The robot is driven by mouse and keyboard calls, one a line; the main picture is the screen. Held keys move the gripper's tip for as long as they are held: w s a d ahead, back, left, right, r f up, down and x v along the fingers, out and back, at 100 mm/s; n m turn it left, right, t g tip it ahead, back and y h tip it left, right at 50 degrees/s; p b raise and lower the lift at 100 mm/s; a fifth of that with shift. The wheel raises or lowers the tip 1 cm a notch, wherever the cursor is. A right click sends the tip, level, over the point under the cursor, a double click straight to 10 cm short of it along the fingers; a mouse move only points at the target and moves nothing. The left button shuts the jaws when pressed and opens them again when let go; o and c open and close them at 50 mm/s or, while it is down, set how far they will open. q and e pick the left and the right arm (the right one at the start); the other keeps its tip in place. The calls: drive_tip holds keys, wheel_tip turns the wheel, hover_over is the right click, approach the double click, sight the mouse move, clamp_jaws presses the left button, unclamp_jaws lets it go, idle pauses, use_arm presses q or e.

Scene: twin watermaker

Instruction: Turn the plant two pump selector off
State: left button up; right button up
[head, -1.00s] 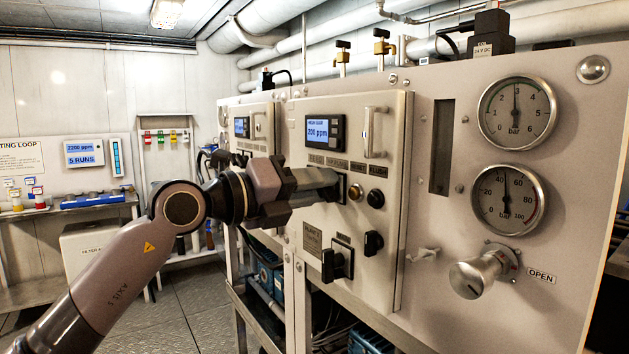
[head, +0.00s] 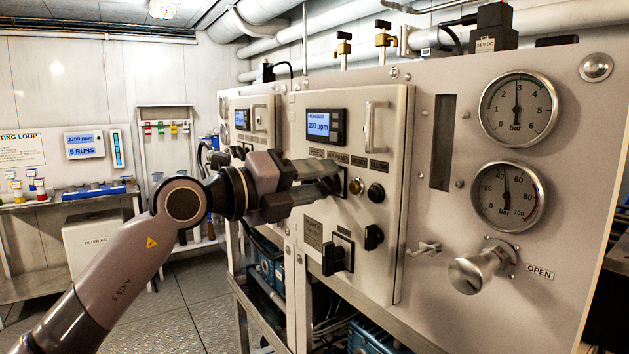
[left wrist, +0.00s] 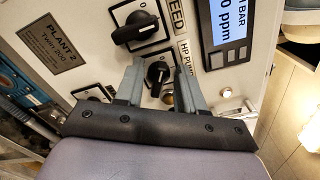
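The plant two panel (head: 385,275) has a label HP PUMP. In the left wrist view the black pump selector (left wrist: 158,74) sits on a dark plate beside that label. My left gripper (left wrist: 160,88) is open, with one grey finger on each side of this selector. A gap shows beside the knob; I cannot tell whether a finger touches it. In the head view the left gripper (head: 330,178) reaches the panel from the left and hides most of the selector. The pump selector's setting is too small to read surely. My right gripper is not in view.
The black feed selector (left wrist: 135,28) is close to the fingers. A brass button (head: 356,186) and a black button (head: 375,193) are right of the gripper. The display (head: 325,125) reads 200 ppm. A door handle (head: 373,127) sticks out nearby.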

use_arm(q)
drive_tip(key=shift+a, duration=0.1)
drive_tip(key=shift+s+a, duration=0.2)
drive_tip(key=shift+a, duration=0.1)
drive_tip(key=b+v, duration=0.1)
drive_tip(key=v, duration=0.5)
drive_tip(key=shift+b, duration=0.4)
drive_tip(key=shift+s+a, duration=0.1)
drive_tip(key=shift+s, duration=0.05)
